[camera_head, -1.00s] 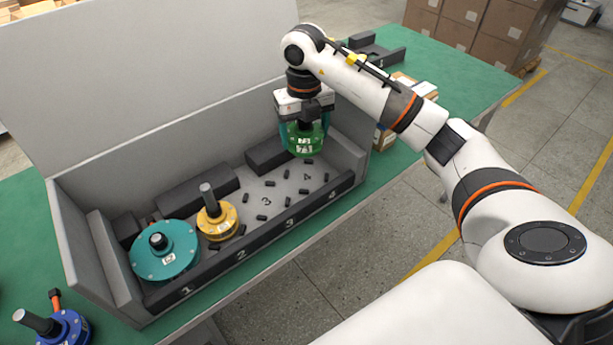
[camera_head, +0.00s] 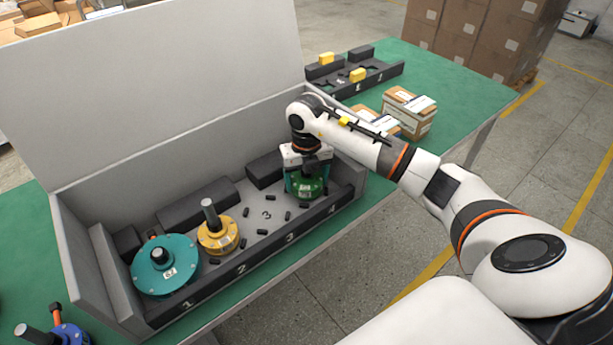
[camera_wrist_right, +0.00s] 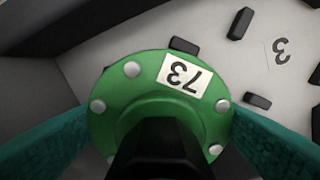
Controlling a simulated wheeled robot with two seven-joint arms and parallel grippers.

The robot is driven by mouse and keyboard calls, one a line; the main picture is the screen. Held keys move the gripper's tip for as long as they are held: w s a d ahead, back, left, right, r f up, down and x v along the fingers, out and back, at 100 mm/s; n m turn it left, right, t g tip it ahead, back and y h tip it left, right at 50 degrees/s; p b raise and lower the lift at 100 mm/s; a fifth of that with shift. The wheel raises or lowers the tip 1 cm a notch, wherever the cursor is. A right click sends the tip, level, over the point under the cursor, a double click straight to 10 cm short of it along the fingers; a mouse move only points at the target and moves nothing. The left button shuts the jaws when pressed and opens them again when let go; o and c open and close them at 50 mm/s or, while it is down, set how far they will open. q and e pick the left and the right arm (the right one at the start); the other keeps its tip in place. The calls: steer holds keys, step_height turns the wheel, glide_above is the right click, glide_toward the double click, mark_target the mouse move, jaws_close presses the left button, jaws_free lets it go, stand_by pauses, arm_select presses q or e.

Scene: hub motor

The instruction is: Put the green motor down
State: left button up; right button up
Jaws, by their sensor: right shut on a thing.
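The green motor (camera_head: 306,189) is at slot 4, at the right end of the grey box (camera_head: 95,285). Its label reads 73 in the right wrist view (camera_wrist_right: 150,110). My right gripper (camera_head: 305,178) points down over it and is shut on it, with a teal finger on each side of the green flange. The motor looks upright and low, near the box floor; I cannot tell whether its underside touches. My left gripper does not show.
A teal motor (camera_head: 165,268) stands in slot 1 and a yellow motor (camera_head: 217,236) in slot 2. Slot 3 (camera_head: 267,215) is empty among black pegs. A blue motor (camera_head: 62,335) lies outside at the lower left. Cartons (camera_head: 408,112) and a black rack (camera_head: 355,75) stand behind.

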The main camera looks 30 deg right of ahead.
steer(key=shift+r, duration=0.15)
steer(key=o, duration=1.5)
steer(key=shift+f, duration=0.2)
step_height(320, 180, up, 12)
steer(key=shift+r+b, duration=0.2)
steer(key=shift+b, duration=0.45)
steer(key=shift+f, duration=0.1)
